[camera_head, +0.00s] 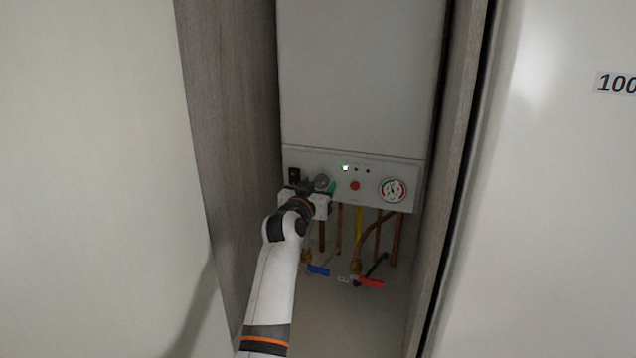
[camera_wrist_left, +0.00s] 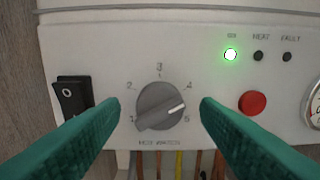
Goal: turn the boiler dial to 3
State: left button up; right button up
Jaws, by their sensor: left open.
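The boiler dial (camera_wrist_left: 163,106) is a round grey knob on the white boiler panel (camera_wrist_left: 205,75), with numbers 1 to 5 around it. Its white pointer mark points to the right and a little up, between 4 and 5. My left gripper (camera_wrist_left: 160,104) is open, with a green finger on each side of the dial in the wrist view and a gap to each. In the head view, my left gripper (camera_head: 322,187) is at the panel's left part and partly covers the dial (camera_head: 321,181). My right gripper is not in view.
A black rocker switch (camera_wrist_left: 74,97) is left of the dial. A red button (camera_wrist_left: 252,103), a lit green lamp (camera_wrist_left: 230,55) and a pressure gauge (camera_head: 393,189) are to the right. Copper pipes with blue (camera_head: 318,271) and red (camera_head: 370,283) valve handles are below. Cabinet walls stand close on both sides.

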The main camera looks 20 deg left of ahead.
pick_arm(q)
jog(key=shift+w, duration=0.4)
jog(key=c, duration=1)
jog(key=shift+n, duration=0.4)
jog(key=n+p, duration=0.2)
jog(key=n, duration=0.2)
jog(key=shift+n, duration=0.4)
jog(key=n+p, duration=0.2)
jog(key=n, duration=0.4)
